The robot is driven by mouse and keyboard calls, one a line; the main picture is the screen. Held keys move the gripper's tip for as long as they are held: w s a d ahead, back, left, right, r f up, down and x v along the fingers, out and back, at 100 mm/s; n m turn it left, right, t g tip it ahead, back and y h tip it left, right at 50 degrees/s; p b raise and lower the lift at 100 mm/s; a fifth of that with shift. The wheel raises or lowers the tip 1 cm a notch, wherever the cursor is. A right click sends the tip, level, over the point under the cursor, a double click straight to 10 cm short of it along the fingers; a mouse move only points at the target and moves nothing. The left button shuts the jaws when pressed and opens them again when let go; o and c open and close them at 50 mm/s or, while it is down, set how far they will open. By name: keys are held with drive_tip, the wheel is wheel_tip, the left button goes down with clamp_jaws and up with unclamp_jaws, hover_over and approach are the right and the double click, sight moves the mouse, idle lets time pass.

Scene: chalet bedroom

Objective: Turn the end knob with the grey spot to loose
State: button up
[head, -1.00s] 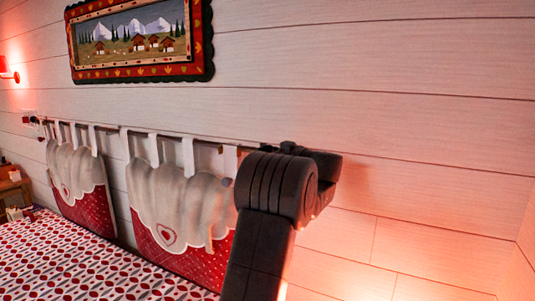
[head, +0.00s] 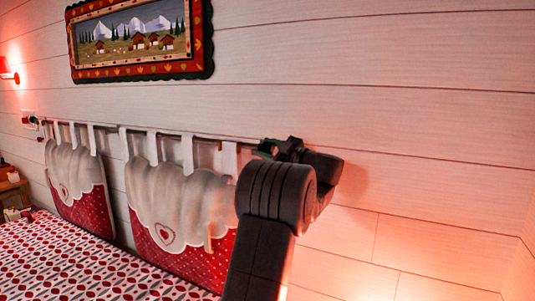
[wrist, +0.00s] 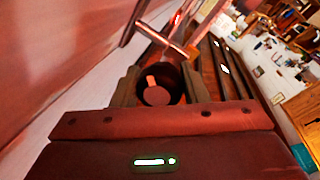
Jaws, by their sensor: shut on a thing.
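In the wrist view my gripper (wrist: 159,80) has its two jaws on either side of a dark round end knob (wrist: 172,78) and is shut on it. The knob's face carries a paler round spot and a short bar, both tinted orange by the warm light, so I cannot confirm grey. The rod (wrist: 165,42) shows beyond the knob. In the head view my gripper (head: 283,150) is at the right end of the rod (head: 205,138) along the wall. The knob is hidden there behind my gripper and wrist.
Two red and white cushions (head: 222,258) hang from the rod by white tabs, above a bed (head: 80,262) with a red patterned cover. A framed mountain picture (head: 140,40) hangs above. The plank wall (head: 430,130) is close behind my gripper; wall to its right is bare.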

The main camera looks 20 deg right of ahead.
drive_tip(key=shift+n, duration=0.6)
drive_tip(key=o, duration=1)
drive_tip(key=shift+c, duration=0.2)
drive_tip(key=shift+s, duration=0.1)
drive_tip(key=b+v, duration=0.2)
drive_tip(key=v, duration=1.1)
drive_tip(key=shift+s+d+f, duration=0.2)
drive_tip(key=shift+s+f, duration=0.05)
drive_tip(key=shift+f, duration=0.05)
